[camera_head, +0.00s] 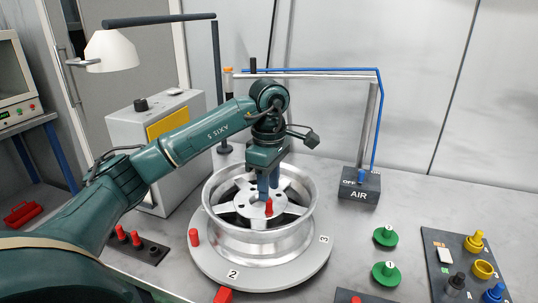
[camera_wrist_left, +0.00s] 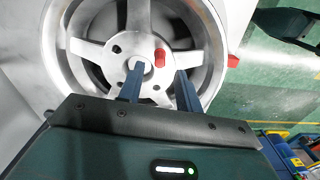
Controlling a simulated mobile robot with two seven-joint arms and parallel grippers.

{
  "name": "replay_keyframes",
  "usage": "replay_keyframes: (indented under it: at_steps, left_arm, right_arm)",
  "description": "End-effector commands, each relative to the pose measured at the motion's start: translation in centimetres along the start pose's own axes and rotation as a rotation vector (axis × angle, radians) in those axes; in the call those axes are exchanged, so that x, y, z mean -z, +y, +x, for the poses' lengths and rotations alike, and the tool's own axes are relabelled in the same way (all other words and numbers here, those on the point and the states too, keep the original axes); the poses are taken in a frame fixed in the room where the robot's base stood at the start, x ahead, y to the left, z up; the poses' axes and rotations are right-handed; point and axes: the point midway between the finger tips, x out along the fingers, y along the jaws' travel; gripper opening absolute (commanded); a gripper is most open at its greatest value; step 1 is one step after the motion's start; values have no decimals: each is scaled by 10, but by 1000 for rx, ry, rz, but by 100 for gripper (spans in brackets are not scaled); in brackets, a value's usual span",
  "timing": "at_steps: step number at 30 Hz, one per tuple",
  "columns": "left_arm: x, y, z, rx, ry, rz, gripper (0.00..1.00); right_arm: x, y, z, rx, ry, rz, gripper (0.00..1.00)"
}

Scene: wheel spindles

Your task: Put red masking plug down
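A red masking plug (camera_head: 269,207) stands upright in the face of the silver wheel (camera_head: 226,236), near its hub. In the left wrist view the plug (camera_wrist_left: 160,57) shows just beyond the fingertips, in the gap between them. My left gripper (camera_head: 268,187) points down over the wheel hub. Its two blue-grey fingers are apart with nothing between them in the left wrist view (camera_wrist_left: 161,70). Another red plug (camera_head: 194,238) stands on the grey turntable (camera_head: 300,275), left of the wheel. Two more red plugs (camera_head: 121,233) stand in a black rack (camera_head: 152,254). My right gripper is out of view.
An AIR box (camera_head: 359,187) with a post and blue hose stands behind right. Two green knobbed discs (camera_head: 385,236) lie on the right, beside a dark panel (camera_head: 440,262) with yellow, black and blue parts. A grey cabinet (camera_head: 140,130) and lamp (camera_head: 110,50) stand behind left.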

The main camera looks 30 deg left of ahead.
Motion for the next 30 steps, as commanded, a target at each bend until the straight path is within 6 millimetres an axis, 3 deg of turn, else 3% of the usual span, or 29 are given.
replay_keyframes:
  at_steps: [6,12,18,30]
  left_arm:
    - [0,1,-54,-5,1,-2,35]
    - [0,1,-84,-3,1,-1,35]
    - [0,0,-95,0,1,0,35]
    - [0,0,-95,1,0,0,35]
  right_arm:
    - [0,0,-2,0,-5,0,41]
    - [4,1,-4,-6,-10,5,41]
    - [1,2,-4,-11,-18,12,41]
    - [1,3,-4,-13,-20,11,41]
